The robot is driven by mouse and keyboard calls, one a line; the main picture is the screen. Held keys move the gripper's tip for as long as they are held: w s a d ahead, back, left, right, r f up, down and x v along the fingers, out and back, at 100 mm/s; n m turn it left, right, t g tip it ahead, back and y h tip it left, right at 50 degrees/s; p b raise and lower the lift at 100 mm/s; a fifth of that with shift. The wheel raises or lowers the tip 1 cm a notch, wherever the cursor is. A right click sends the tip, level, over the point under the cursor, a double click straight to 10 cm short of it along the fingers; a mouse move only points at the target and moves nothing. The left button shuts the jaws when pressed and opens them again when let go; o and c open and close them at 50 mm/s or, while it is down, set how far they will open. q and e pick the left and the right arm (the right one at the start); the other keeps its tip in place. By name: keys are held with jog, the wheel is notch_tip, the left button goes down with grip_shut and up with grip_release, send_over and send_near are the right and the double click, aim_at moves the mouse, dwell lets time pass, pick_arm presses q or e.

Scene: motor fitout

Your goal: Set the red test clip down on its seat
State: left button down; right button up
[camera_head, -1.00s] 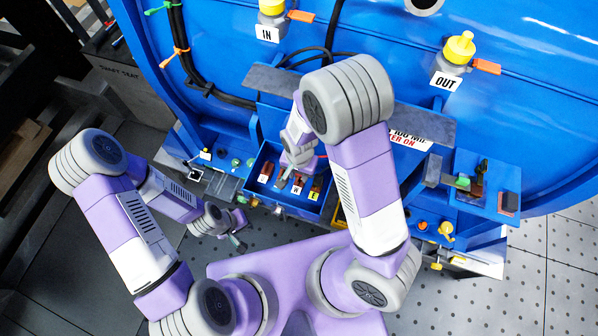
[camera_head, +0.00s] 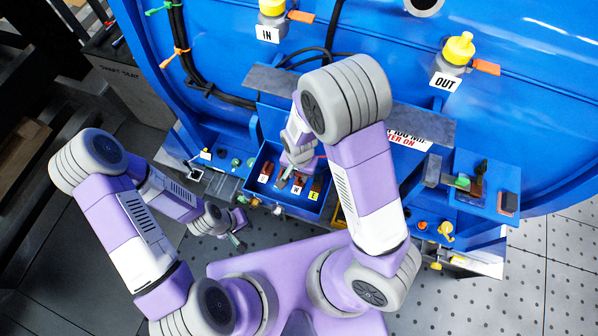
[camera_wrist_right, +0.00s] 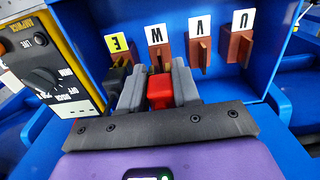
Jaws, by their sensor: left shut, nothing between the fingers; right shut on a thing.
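The red test clip (camera_wrist_right: 160,92) is between the fingers of my right gripper (camera_wrist_right: 159,90), which is shut on it. In the right wrist view it is lined up with the brown seat post under the W label (camera_wrist_right: 159,35); whether it touches that post I cannot tell. In the head view my right gripper (camera_head: 284,181) is over the open blue terminal box (camera_head: 262,157), and the clip is too small to make out. My left gripper (camera_head: 238,240) is shut and empty, below and left of the box.
Brown posts stand under the V (camera_wrist_right: 200,54) and U (camera_wrist_right: 238,47) labels. A black clip (camera_wrist_right: 116,78) is at the yellow E label. A panel with a black knob (camera_wrist_right: 42,78) is beside the box. A blue shelf (camera_head: 480,198) with small parts is at the right.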

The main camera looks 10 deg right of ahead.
aim_at(299, 180)
jog(key=shift+f+b, duration=1.15)
jog(key=shift+f, duration=0.4)
jog(key=o, duration=1.1)
notch_tip(299, 180, up, 8)
jog(key=shift+f+p, duration=0.2)
jog(key=shift+p, duration=0.7)
jog(key=shift+s+f, duration=0.1)
